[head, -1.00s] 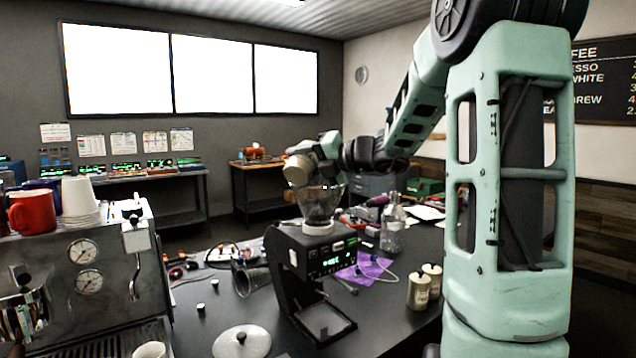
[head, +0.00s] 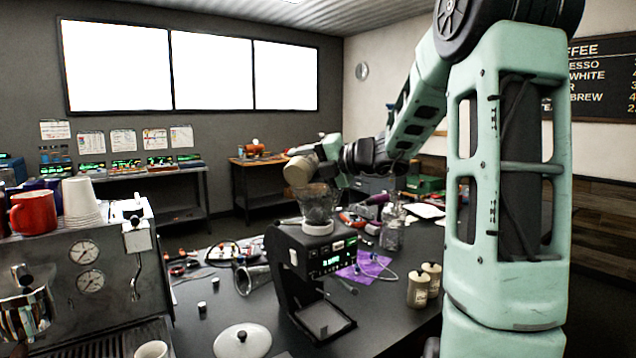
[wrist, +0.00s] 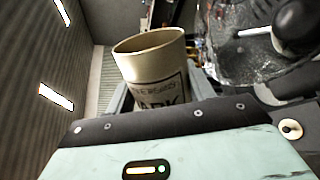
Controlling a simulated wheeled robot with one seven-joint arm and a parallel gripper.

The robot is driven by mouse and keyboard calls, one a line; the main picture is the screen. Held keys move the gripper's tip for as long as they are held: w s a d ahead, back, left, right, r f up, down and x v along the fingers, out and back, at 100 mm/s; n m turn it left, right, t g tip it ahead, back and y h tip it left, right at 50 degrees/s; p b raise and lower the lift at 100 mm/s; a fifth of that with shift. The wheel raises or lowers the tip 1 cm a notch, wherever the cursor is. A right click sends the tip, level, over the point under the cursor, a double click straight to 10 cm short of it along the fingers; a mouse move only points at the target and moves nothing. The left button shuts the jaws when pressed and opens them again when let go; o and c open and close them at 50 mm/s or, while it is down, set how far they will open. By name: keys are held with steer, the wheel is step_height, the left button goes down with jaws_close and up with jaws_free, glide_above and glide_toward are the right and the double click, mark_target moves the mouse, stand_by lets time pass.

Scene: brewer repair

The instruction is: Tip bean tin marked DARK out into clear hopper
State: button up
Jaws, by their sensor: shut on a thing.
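My gripper (head: 313,160) is shut on a cream bean tin (head: 298,171), held tilted just above the clear hopper (head: 318,207). The hopper sits on top of the black grinder (head: 305,262). In the wrist view the tin (wrist: 158,68) stands between the fingers, with a dark-printed label ending in "ARK" partly hidden by my gripper. Its mouth is open and its visible inner wall is bare. The hopper (wrist: 235,60) shows at the right of that view. I cannot tell clearly whether beans are falling.
A round white lid (head: 242,341) lies on the counter in front of the grinder. Two small cream canisters (head: 419,290) stand to its right, and a clear bottle (head: 391,232) behind. The espresso machine (head: 85,275) with cups fills the left. Cables and a purple cloth (head: 365,266) lie behind.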

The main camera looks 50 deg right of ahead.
mark_target(310, 160)
stand_by(0.3)
steer(key=shift+d+r+m+p, duration=0.2)
steer(key=shift+m+p, duration=0.2)
steer(key=shift+p, duration=0.45)
steer(key=shift+w+d+r+m+y+p, duration=0.2)
steer(key=shift+d+m+p, duration=0.15)
steer(key=shift+p, duration=0.85)
steer(key=shift+w+d+r+m+y+p, duration=0.1)
steer(key=shift+d+m+y+p, duration=0.2)
steer(key=shift+p, duration=0.85)
steer(key=shift+d+r+m+g+p, duration=0.25)
steer(key=shift+m+p, duration=0.3)
steer(key=shift+p, duration=1.9)
steer(key=shift+w+d+f+m+y+p, duration=0.1)
steer(key=shift+f+m+y+p, duration=0.2)
steer(key=shift+p, duration=0.8)
steer(key=shift+w+d+f+m+p, duration=0.1)
steer(key=shift+m+p, duration=0.3)
steer(key=shift+p, duration=0.7)
steer(key=shift+d+r+m+p, duration=0.2)
steer(key=shift+m+p, duration=0.2)
steer(key=shift+p, duration=0.8)
steer(key=shift+f, duration=0.1)
steer(key=shift+w+d+r+m+g+y, duration=0.15)
steer(key=shift+d+r+m+y, duration=0.25)
steer(key=shift+m, duration=0.6)
steer(key=shift+w+d+r+m+g+y, duration=0.2)
steer(key=shift+d+m+y, duration=0.25)
steer(key=shift+m, duration=0.55)
